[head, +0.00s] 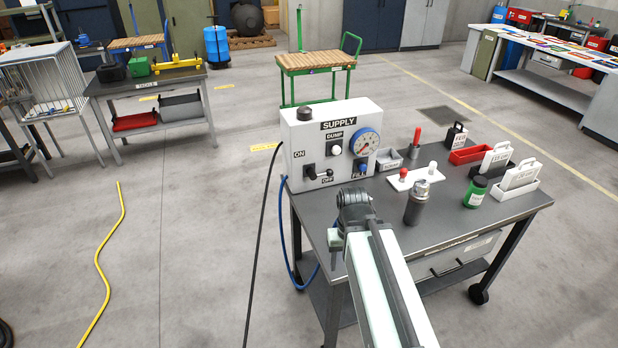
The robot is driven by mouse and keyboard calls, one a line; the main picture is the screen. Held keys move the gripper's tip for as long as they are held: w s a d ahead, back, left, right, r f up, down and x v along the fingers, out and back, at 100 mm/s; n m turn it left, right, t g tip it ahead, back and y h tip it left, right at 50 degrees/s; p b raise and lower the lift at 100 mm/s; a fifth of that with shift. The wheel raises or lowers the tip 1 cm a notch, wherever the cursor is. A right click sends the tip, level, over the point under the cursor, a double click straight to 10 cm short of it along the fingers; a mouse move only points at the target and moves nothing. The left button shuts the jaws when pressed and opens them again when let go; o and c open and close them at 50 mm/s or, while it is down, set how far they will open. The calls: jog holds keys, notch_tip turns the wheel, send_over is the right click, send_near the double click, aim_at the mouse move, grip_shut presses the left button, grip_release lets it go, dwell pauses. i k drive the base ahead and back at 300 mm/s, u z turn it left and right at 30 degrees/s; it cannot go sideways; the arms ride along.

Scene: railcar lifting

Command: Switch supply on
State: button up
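The white supply box (304,134) stands on the grey cart's far left corner, labelled SUPPLY. Its on/off lever (318,174) is low on the front face and points right, with its knob close to the OFF label. The ON label is higher, to the left. A dump button (337,149), a round blue-rimmed gauge (366,142) and a blue knob (362,166) share the face. My gripper (353,197) is at the arm's far end, below and right of the lever in the picture, apparently apart from it. Its fingers cannot be made out.
The cart top (450,215) holds a dark cylinder (414,204), a green jar (475,192), a white plate with red and white knobs (405,178), and tagged holders at the right. A blue hose (284,230) and black cable (261,220) hang left. Floor left is mostly clear.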

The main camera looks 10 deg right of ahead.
aim_at(330, 173)
jog(key=u, duration=0.9)
jog(key=i, duration=0.55)
jog(key=u, duration=0.75)
